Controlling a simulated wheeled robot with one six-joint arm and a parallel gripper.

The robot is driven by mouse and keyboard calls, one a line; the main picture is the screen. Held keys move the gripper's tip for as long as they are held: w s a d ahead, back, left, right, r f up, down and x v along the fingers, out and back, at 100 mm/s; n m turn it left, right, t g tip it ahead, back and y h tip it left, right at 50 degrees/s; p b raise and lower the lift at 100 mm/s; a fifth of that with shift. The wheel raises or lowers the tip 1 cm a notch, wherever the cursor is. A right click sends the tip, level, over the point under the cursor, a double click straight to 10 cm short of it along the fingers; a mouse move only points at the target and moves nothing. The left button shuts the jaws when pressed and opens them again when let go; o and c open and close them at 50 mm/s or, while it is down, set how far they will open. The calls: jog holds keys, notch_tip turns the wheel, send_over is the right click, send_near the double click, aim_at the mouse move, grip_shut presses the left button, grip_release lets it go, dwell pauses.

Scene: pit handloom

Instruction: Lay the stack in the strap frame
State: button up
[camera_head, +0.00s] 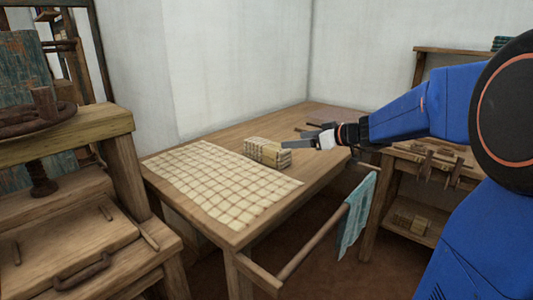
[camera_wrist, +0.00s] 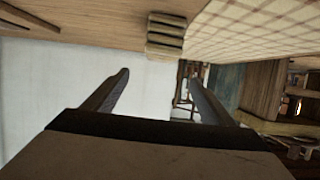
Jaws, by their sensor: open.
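The stack (camera_head: 268,152), a pale bundle of flat layers, lies on the wooden table at the far right corner of a checked cloth. It also shows at the top of the wrist view (camera_wrist: 166,36). My gripper (camera_head: 302,143) is just right of the stack in the head view. In the wrist view my gripper (camera_wrist: 160,85) has its two fingers wide apart with nothing between them, and the stack lies beyond their tips. I cannot surely identify the strap frame; a small wooden fixture with upright pegs (camera_head: 438,165) stands on the right-hand bench.
The checked cloth (camera_head: 218,184) covers much of the table (camera_head: 205,230). Small dark tools (camera_head: 310,128) lie behind my gripper. A teal cloth (camera_head: 356,215) hangs on the front rail. A wooden press (camera_head: 75,125) stands at left.

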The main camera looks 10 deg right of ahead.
aim_at(268, 144)
jog(key=x, duration=1.5)
jog(key=shift+w+a+f, duration=0.1)
jog(key=shift+a+f, duration=0.05)
jog(key=shift+f, duration=0.15)
jog(key=c, duration=1.3)
notch_tip(268, 144, up, 10)
jog(key=shift+c, duration=0.2)
jog(key=shift+r, duration=0.15)
